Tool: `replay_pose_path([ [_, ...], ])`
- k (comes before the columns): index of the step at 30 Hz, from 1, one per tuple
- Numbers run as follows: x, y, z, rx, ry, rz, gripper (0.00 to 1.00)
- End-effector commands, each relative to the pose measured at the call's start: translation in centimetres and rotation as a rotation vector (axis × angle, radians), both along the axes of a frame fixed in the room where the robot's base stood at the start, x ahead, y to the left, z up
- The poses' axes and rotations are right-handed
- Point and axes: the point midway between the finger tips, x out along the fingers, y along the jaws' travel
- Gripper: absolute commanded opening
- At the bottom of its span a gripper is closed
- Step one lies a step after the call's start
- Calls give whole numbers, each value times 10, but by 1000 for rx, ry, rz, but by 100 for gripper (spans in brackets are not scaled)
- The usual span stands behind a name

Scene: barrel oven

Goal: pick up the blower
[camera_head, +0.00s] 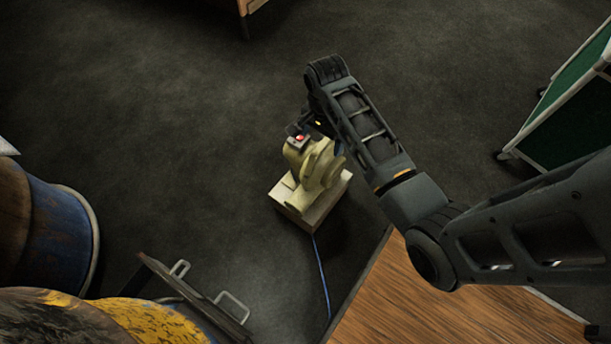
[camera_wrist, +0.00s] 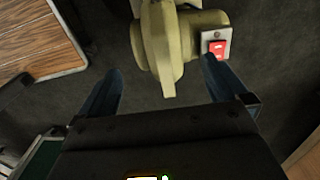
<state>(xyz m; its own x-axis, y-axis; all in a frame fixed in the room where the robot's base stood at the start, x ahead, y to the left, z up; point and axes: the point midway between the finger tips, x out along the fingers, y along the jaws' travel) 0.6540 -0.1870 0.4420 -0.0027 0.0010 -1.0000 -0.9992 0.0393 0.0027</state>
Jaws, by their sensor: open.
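The blower is a yellow-green machine (camera_head: 318,168) on a pale box-shaped base (camera_head: 312,207), standing on the dark floor in the head view. A red switch (camera_head: 299,138) sits on a plate at its top. In the wrist view, the blower body (camera_wrist: 165,45) and the red switch (camera_wrist: 216,47) are just ahead of the fingers. My gripper (camera_wrist: 160,82) is open, with one finger on each side of the blower's lower part in that picture. The right finger overlaps the switch plate; I cannot tell whether it touches. In the head view, the forearm largely hides my gripper.
A blue cord (camera_head: 322,270) runs from the base along the floor. A wooden table (camera_head: 450,305) is close at the lower right. Blue and yellow barrels (camera_head: 62,235) and a metal handle frame (camera_head: 190,295) stand lower left. A green-panelled stand (camera_head: 570,95) is at right. Floor at upper left is clear.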

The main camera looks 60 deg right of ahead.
Motion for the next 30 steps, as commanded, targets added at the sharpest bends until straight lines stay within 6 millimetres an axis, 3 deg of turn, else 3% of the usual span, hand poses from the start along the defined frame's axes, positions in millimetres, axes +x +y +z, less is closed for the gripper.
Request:
replay_pose_path([
  [18, 4, -1, -70, 0, -1, 3, 100],
  [26, 4, -1, -72, -1, -3, 3, 100],
  [30, 4, -1, -72, -1, -3, 3, 87],
])
